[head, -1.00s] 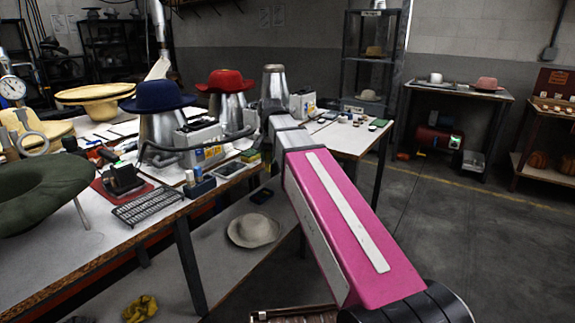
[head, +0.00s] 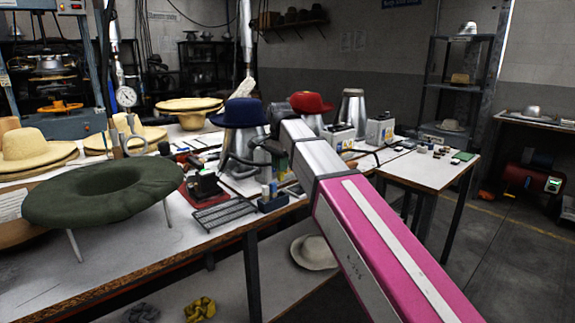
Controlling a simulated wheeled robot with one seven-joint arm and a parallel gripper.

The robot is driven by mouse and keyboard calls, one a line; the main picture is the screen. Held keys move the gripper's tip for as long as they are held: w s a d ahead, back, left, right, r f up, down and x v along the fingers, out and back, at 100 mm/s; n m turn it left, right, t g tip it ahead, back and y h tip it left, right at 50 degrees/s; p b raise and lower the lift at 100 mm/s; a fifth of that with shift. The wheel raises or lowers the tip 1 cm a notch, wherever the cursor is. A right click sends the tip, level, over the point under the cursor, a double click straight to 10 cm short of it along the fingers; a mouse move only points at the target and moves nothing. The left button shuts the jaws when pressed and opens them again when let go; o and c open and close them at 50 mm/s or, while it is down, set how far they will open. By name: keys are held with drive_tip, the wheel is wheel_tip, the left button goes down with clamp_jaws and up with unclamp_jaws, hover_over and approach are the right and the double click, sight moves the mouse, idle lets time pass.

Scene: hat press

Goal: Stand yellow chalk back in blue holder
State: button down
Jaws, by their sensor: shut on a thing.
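A small dark blue holder (head: 270,204) stands near the front edge of the long workbench, just right of a black wire rack. A white stick and a blue stick stand upright in it. I cannot make out the yellow chalk. My arm crosses the head view from the lower right up toward the hat forms, with its far end above the bench behind the holder. My gripper does not show; the arm's own links appear to hide it. What it holds is hidden too.
The wire rack (head: 224,215) and a green felt brim (head: 60,195) on thin legs take up the front bench (head: 160,255). A blue hat (head: 240,112) and a red hat (head: 311,102) sit on metal forms behind. A side table (head: 425,172) stands to the right.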

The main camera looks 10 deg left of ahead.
sight(280, 181)
drive_tip(key=shift+f, duration=2.1)
drive_tip(key=shift+f, duration=1.45)
drive_tip(key=c, duration=0.9)
unclamp_jaws()
drive_tip(key=shift+r, duration=3.8)
